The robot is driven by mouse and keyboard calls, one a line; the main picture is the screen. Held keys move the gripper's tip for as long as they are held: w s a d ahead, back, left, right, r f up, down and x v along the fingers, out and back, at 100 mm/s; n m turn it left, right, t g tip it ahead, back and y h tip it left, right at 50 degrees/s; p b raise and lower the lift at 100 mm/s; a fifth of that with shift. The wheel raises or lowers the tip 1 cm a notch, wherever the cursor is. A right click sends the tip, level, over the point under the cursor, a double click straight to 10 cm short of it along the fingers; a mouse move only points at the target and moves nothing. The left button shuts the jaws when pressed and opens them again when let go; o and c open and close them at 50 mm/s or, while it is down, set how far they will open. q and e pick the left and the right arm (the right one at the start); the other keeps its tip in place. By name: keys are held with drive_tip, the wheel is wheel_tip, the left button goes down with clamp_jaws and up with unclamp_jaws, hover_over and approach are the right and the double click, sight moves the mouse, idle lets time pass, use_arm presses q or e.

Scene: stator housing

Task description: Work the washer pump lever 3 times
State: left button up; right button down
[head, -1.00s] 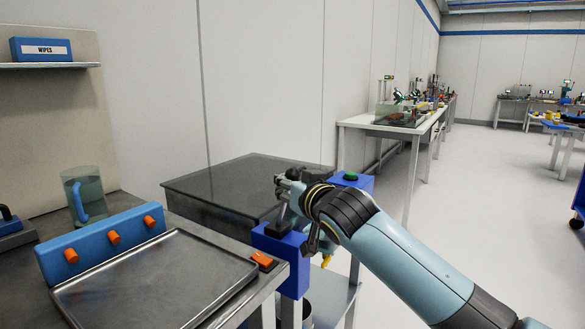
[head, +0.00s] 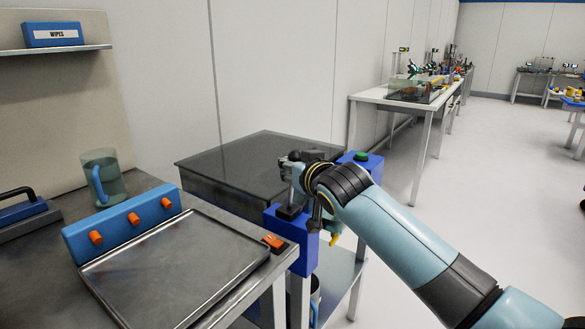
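The washer pump is a blue block (head: 305,250) at the right front corner of the metal bench. A grey pump lever (head: 296,188) rises from its dark top, nearly upright. My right gripper (head: 289,165) is at the lever's upper end, above the block. The wrist and the gripper's own body hide most of the fingers, so I cannot see whether they are closed around the lever. My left gripper is out of view.
A metal tray (head: 215,310) lies left of the pump, behind it a blue bar (head: 122,222) with orange knobs. An orange switch (head: 273,242) sits at the bench edge. A dark slab-topped unit (head: 250,165) stands behind. A glass jug (head: 103,178) stands at left.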

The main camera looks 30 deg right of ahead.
drive_tip(key=shift+w+a+r, duration=0.1)
drive_tip(key=shift+r, duration=0.3)
drive_tip(key=c, duration=1.3)
unclamp_jaws()
drive_tip(key=shift+a, duration=0.1)
drive_tip(key=o, duration=0.3)
drive_tip(key=shift+f, duration=0.2)
drive_tip(key=shift+s, duration=0.25)
drive_tip(key=v, duration=1.1)
drive_tip(key=shift+s+r, duration=0.1)
drive_tip(key=shift+s, duration=0.25)
